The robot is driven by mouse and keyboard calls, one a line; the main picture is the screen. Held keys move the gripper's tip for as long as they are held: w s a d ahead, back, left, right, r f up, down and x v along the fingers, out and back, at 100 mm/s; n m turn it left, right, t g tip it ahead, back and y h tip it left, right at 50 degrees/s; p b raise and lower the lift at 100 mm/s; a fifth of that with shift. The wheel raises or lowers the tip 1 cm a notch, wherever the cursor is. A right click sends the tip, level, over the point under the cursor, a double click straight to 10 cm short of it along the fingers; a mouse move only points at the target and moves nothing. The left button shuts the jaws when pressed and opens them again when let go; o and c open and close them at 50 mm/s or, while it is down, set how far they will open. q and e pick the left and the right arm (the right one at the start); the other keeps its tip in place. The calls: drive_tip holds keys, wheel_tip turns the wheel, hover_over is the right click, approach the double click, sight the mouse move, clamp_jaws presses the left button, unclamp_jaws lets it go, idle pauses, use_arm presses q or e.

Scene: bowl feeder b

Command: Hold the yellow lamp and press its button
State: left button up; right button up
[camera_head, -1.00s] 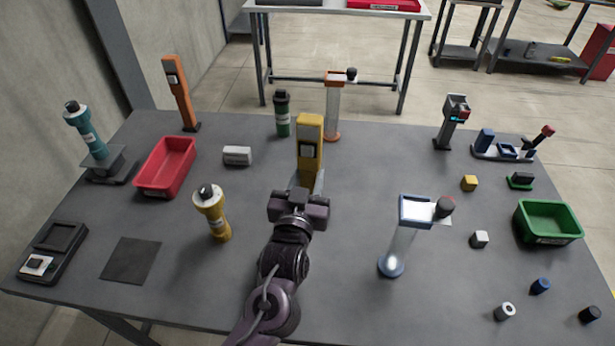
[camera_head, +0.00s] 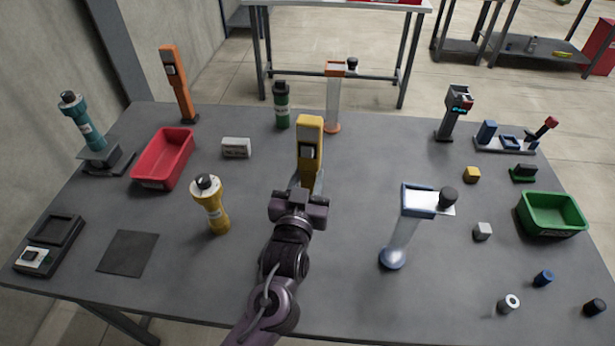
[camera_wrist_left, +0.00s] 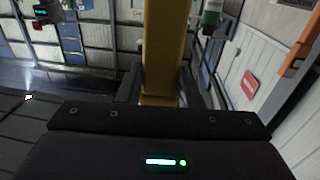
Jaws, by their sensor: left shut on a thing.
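In the left wrist view the yellow lamp (camera_wrist_left: 165,50) rises between the dark fingers of my left gripper (camera_wrist_left: 161,92). Its button does not show there. The lamp's foot is hidden behind the gripper, so I cannot tell whether it touches the table. My right gripper is in neither view.
A yellow flashlight-like cylinder (camera_head: 211,207) stands to the left. A clear blue-rimmed tube stand (camera_head: 400,235) is to the right. Behind are a green cylinder (camera_head: 282,107) and an orange-based stand (camera_head: 332,100). A red bin (camera_head: 143,170) and a green bin (camera_head: 553,228) flank the table.

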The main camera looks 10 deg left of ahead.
use_arm(q)
drive_tip(key=shift+f+b, duration=0.35)
drive_tip(key=shift+f, duration=0.3)
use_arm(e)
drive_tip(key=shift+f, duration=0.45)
use_arm(q)
drive_tip(key=shift+f, duration=0.25)
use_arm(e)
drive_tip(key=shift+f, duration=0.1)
use_arm(q)
drive_tip(key=o, duration=0.4)
drive_tip(key=shift+f, duration=0.1)
clamp_jaws()
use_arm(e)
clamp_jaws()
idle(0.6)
